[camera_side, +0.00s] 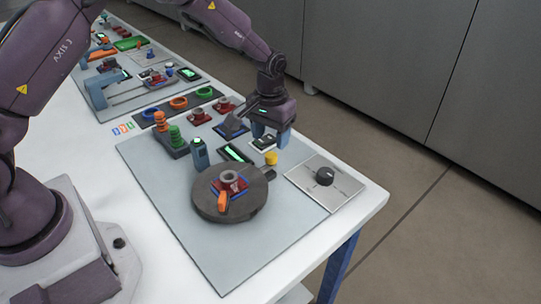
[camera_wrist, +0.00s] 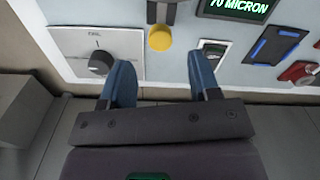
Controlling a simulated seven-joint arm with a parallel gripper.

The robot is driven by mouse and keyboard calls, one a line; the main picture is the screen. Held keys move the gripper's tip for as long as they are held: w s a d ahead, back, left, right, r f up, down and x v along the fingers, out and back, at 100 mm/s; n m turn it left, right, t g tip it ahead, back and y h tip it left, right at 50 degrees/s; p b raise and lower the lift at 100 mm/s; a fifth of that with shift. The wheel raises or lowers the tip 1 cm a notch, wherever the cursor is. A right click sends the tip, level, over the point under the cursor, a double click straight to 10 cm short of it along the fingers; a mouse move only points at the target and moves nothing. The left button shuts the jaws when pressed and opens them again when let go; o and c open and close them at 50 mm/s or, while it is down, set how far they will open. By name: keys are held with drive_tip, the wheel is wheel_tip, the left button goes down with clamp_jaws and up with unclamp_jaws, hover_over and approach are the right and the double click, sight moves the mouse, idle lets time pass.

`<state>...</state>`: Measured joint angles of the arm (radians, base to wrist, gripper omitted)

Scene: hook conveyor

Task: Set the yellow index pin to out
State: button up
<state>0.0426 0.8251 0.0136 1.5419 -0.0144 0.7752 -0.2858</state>
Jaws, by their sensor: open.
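In the wrist view my gripper (camera_wrist: 161,66) is open with nothing between the fingers. I cannot tell the exact height of the fingertips over the plate.
A dial plate with a black knob (camera_side: 325,176) sits right of the pin. A lit display (camera_wrist: 240,7) reads 70 micron. The turntable carries a red and blue fixture with a grey ring (camera_side: 229,178). Orange and green stacked pieces (camera_side: 174,135) stand left.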

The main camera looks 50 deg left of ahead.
sight(270, 155)
wheel_tip(270, 155, down, 7)
drive_tip(key=shift+r, duration=0.2)
